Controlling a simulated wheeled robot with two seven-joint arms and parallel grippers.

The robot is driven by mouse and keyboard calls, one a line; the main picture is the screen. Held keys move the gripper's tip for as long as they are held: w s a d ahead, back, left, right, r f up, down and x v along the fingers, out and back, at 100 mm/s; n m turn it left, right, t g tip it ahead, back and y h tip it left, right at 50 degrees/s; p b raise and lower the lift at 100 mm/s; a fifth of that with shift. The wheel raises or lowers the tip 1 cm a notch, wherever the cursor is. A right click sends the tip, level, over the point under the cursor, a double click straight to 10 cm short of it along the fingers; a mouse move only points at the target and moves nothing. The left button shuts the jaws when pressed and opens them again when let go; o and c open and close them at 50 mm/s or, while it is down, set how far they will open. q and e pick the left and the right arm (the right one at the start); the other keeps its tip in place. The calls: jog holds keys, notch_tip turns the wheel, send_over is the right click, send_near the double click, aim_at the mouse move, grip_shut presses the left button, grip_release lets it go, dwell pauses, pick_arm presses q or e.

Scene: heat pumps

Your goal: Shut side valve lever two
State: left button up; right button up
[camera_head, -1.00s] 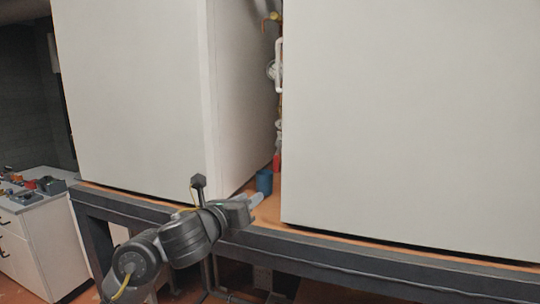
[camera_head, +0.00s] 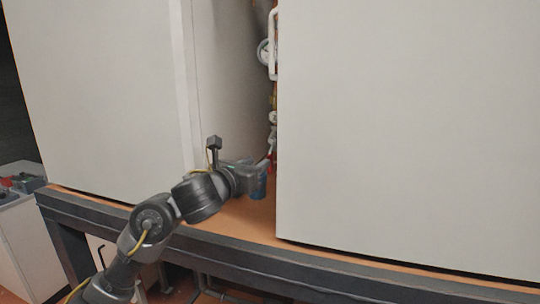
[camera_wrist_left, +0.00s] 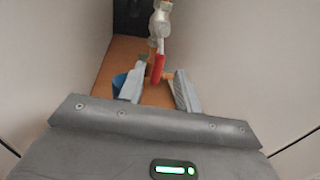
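A red lever (camera_wrist_left: 157,68) hangs on the piping (camera_wrist_left: 161,30) in the gap between two white cabinets; I cannot tell its number. In the head view a small part of the red lever (camera_head: 268,157) shows just beyond my left gripper (camera_head: 264,165). In the wrist view my left gripper (camera_wrist_left: 160,90) is open, its two pale fingers apart. The lever appears between the fingertips, a little ahead and nearer the left finger. I see no contact. My right gripper is not in view.
A white cabinet stands left (camera_head: 90,100) and another right (camera_head: 400,130), leaving a narrow gap. A blue cup-like container (camera_wrist_left: 118,82) stands beside the left finger on the orange-brown bench top (camera_head: 240,218). A round gauge (camera_head: 263,52) sits higher on the piping.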

aim_at(268, 157)
pick_arm(q)
jog(key=p+x, duration=0.1)
jog(key=x, duration=0.5)
jog(key=shift+w+d+p, duration=0.15)
jog(key=shift+w+p, duration=0.1)
jog(key=shift+p, duration=0.05)
jog(key=shift+w+d, duration=0.25)
jog(key=shift+w, duration=0.1)
jog(key=shift+w+f, duration=0.1)
jog(key=shift+w, duration=0.05)
grip_shut()
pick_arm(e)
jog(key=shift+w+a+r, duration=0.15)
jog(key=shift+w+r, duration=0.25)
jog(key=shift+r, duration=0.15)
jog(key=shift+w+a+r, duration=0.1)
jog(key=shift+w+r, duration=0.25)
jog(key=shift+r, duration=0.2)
